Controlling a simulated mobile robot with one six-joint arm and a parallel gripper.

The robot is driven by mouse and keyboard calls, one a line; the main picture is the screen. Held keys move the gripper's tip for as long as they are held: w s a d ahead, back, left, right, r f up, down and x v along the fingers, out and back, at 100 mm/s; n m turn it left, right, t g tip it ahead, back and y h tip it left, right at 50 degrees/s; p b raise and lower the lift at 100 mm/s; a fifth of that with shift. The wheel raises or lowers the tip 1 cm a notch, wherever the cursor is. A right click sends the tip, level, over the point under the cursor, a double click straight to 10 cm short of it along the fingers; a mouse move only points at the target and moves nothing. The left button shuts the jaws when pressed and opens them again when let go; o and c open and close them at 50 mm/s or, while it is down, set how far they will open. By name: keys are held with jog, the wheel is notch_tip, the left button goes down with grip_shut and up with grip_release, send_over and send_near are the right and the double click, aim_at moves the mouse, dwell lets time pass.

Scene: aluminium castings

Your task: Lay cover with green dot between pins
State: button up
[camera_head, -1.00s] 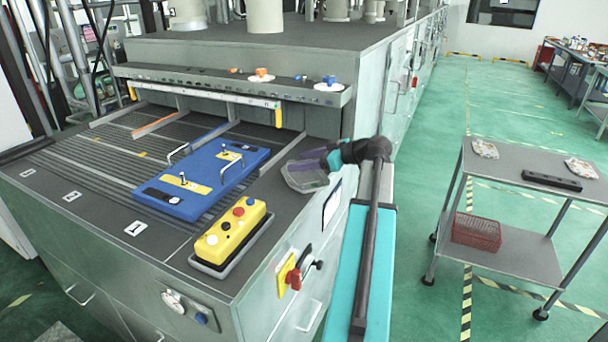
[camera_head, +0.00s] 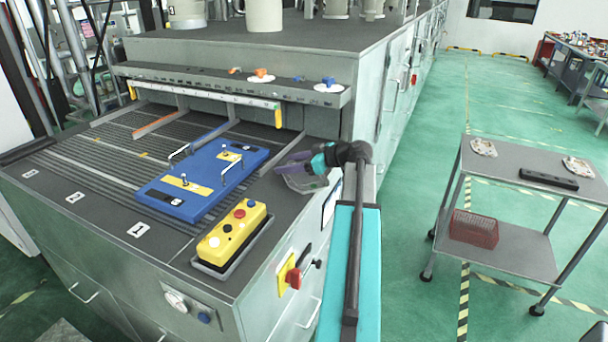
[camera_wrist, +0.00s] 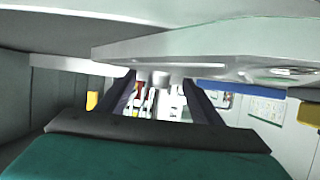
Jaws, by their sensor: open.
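A blue plate (camera_head: 208,194) lies on the grooved bench, with two yellow patches, short upright pins (camera_head: 184,179) and two metal handles. My gripper (camera_head: 282,172) is open at the bench's right side, right of the plate, with dark purple fingers. A pale, see-through dish-like shape (camera_head: 304,184) sits just under the fingers; I cannot tell whether they touch it. In the wrist view the two dark fingers (camera_wrist: 160,98) stand apart with nothing clear between them. I cannot make out a green dot. Two pale castings (camera_head: 484,147) (camera_head: 577,167) lie on the cart, their markings too small to read.
A yellow button box (camera_head: 232,232) stands at the bench's front right. A raised rail (camera_head: 230,84) with orange and blue knobs runs behind the plate. The grey cart (camera_head: 522,163) also holds a black bar (camera_head: 548,179) and, below, a red basket (camera_head: 473,229).

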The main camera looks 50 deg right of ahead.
dwell(0.3)
grip_shut()
dwell(0.4)
jog(key=shift+r+b, duration=0.9)
jog(key=shift+r, duration=0.75)
jog(key=s+a+r+b, duration=0.1)
jog(key=s+a+b, duration=0.1)
jog(key=s, duration=0.5)
jog(key=s+a+b, duration=0.2)
jog(key=s+a, duration=0.1)
jog(key=s, duration=0.5)
jog(key=shift+r, duration=0.4)
jog(key=shift+s, duration=0.1)
